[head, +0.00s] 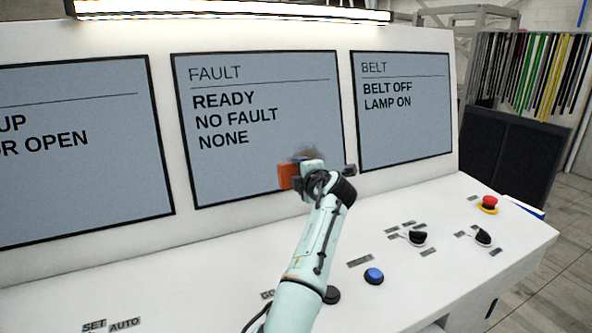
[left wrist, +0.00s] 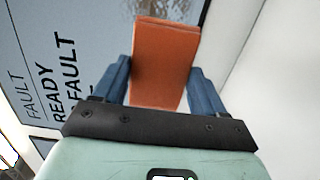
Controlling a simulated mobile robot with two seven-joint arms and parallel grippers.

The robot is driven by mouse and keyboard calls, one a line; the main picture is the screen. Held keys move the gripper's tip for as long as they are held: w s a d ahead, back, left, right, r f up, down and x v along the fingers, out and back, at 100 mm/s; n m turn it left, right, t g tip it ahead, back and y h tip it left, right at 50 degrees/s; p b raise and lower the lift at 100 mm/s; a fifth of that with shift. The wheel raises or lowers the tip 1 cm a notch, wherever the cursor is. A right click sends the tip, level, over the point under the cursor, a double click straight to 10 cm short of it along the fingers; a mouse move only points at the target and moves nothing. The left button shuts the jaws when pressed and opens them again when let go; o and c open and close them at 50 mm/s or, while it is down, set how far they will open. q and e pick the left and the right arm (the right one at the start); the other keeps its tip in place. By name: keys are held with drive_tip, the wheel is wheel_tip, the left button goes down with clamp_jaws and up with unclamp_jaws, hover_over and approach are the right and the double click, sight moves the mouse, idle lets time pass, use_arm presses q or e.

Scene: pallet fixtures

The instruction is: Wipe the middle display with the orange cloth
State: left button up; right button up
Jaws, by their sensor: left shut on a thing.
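The middle display (head: 235,165) is a grey screen headed FAULT, reading READY, NO FAULT, NONE. A dark brownish smudge (head: 308,153) shows at its lower right, just above my gripper. The smudge also shows at the top of the left wrist view (left wrist: 172,8). My left gripper (head: 297,173) is in front of the display's lower right part. It is shut on the orange cloth (head: 287,176), a folded block between the blue fingers in the left wrist view (left wrist: 164,60). I cannot tell whether the cloth touches the screen. My right gripper is not in view.
The left display (head: 80,190) and the BELT display (head: 405,135) flank the middle one. The sloping white desk below carries a blue button (head: 374,276), black knobs (head: 417,238) and a red emergency button (head: 489,203). A lit lamp bar (head: 230,10) runs above.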

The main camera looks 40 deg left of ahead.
use_arm(q)
drive_tip(key=shift+w+a+p, duration=0.3)
drive_tip(key=shift+a+p, duration=0.2)
drive_tip(key=shift+a, duration=0.3)
drive_tip(key=p+x, duration=0.1)
drive_tip(key=x, duration=0.3)
drive_tip(key=shift+a+f+p, duration=0.15)
drive_tip(key=shift+p, duration=0.25)
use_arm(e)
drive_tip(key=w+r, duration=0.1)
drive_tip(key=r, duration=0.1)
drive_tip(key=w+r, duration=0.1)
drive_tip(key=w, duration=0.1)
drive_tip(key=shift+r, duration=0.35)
use_arm(q)
drive_tip(key=shift+s, duration=0.1)
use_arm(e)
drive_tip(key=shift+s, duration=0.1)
use_arm(q)
drive_tip(key=shift+p+x, duration=0.4)
drive_tip(key=shift+x, duration=0.6)
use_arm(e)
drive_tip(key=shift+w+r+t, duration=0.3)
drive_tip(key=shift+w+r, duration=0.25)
